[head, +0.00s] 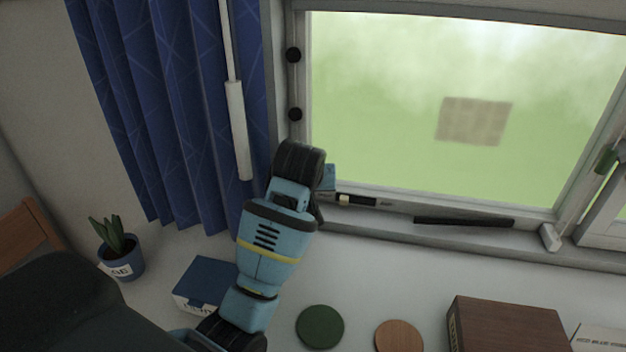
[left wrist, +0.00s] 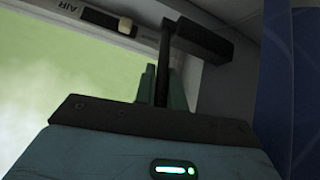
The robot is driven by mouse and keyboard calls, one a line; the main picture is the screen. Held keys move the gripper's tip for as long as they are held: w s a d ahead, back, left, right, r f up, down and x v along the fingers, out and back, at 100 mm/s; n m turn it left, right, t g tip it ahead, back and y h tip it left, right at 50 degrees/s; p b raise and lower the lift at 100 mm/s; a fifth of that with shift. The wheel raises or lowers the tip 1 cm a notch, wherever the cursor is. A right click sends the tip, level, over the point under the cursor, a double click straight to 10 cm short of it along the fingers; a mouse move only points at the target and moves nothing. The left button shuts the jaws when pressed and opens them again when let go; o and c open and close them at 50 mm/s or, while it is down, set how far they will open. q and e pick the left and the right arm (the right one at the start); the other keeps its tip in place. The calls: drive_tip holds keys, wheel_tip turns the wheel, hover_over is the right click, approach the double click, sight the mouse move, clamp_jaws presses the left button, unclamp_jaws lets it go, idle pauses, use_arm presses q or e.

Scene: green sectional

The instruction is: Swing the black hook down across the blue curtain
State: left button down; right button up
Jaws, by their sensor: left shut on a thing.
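The black hook (left wrist: 204,40) shows in the left wrist view as a dark bar on a thin post. The post stands between the teal fingertips of my left gripper (left wrist: 163,88), which is shut on it. In the head view my left gripper (head: 328,180) is at the lower left corner of the window frame, and I cannot make out the hook there. The blue curtain (head: 150,110) hangs in folds to the left of the window; its edge also shows at the right of the left wrist view (left wrist: 300,90). My right gripper is not in view.
A white rod (head: 238,130) hangs before the curtain. Black knobs (head: 293,54) sit on the window frame. An air vent slider (head: 345,200) and a black bar (head: 465,221) line its bottom. Below are a potted plant (head: 120,258), blue box (head: 205,284), coasters (head: 320,327) and brown box (head: 510,325).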

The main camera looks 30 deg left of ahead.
use_arm(q)
drive_tip(key=shift+s+d+f+t+y, duration=0.2)
drive_tip(key=shift+s+t, duration=0.25)
drive_tip(key=shift+t, duration=0.2)
drive_tip(key=shift+s+d+f+t+y, duration=0.1)
drive_tip(key=shift+s+t+y, duration=0.1)
drive_tip(key=shift+s+t, duration=0.35)
drive_tip(key=c, duration=1.5)
unclamp_jaws()
drive_tip(key=shift+v, duration=3.8)
drive_tip(key=shift+s+f, duration=0.1)
